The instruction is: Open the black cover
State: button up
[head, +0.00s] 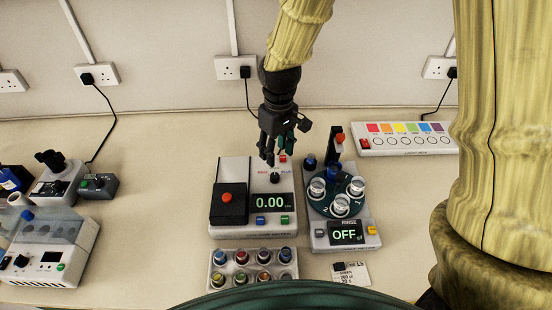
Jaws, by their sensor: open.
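A black square cover (230,209) with a red knob (226,197) on top lies flat on the left part of a white device. It appears closed, and whatever is under it is hidden. The device (245,233) has a green 0.00 display (272,203) to the right of the cover. My gripper (267,160) points down over the back right of this device, behind and to the right of the black cover and apart from it. Its fingers are dark and small in view. It is open, with nothing seen between the fingers.
A rack of several colored-cap vials (252,283) stands in front of the device. A machine reading OFF (345,233) with glass jars stands close on the right. A color-strip panel (404,150) lies back right. More equipment (46,250) stands at left; bench is clear between.

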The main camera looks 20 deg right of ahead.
aim_at(229, 199)
jog(key=k, duration=1.5)
